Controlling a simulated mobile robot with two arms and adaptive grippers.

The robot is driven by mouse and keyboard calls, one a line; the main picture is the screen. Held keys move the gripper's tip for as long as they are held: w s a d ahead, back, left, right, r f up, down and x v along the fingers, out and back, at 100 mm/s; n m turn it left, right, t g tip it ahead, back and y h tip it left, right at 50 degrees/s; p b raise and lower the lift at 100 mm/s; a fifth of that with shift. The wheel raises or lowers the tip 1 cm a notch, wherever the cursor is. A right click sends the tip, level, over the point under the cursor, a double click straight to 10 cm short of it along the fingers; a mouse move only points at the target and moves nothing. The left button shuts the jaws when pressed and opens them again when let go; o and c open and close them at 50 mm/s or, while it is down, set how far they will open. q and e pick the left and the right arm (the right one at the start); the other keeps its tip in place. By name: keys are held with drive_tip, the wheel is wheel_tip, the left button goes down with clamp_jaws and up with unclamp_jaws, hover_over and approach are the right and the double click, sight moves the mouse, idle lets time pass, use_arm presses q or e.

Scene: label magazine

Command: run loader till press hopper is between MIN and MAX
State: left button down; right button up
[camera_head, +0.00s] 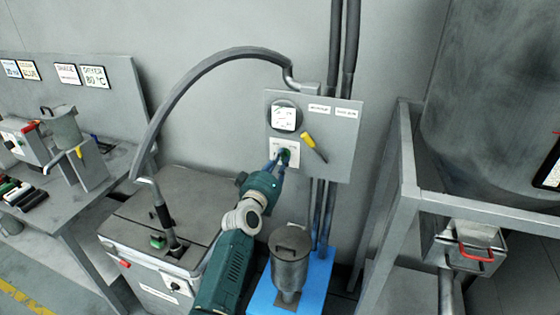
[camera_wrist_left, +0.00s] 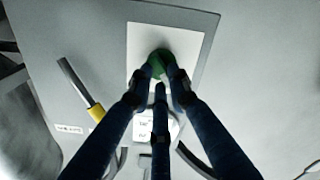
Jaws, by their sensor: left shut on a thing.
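My left gripper (camera_head: 278,162) is at the grey wall panel (camera_head: 340,135), its fingers shut on a green knob (camera_head: 285,153). In the left wrist view, the blue fingers (camera_wrist_left: 158,85) close around the green knob (camera_wrist_left: 159,58) on a white plate (camera_wrist_left: 190,43). A round gauge (camera_head: 284,116) sits above the knob, its reading too small to make out. A yellow-handled lever (camera_head: 310,141) is right of the knob, slanting down. I cannot make out any MIN or MAX marks or hopper level. My right gripper is out of view.
A grey lidded canister (camera_head: 290,258) stands on a blue base (camera_head: 318,285) below the panel. A grey cabinet (camera_head: 150,235) with a curved hose (camera_head: 185,85) stands left. A metal frame (camera_head: 405,180) supports a large tank (camera_head: 490,100) at right. A workbench (camera_head: 60,205) stands far left.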

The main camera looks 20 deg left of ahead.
use_arm(q)
drive_tip(key=shift+r+n, duration=0.1)
drive_tip(key=shift+n, duration=0.6)
drive_tip(key=shift+a, duration=0.1)
drive_tip(key=c, duration=1.6)
unclamp_jaws()
drive_tip(key=shift+c, duration=0.2)
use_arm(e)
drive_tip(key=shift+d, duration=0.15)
use_arm(q)
drive_tip(key=shift+s, duration=0.1)
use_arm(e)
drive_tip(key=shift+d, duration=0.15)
use_arm(q)
drive_tip(key=s, duration=1.1)
drive_tip(key=shift+s+a, duration=0.2)
drive_tip(key=shift+s, duration=0.2)
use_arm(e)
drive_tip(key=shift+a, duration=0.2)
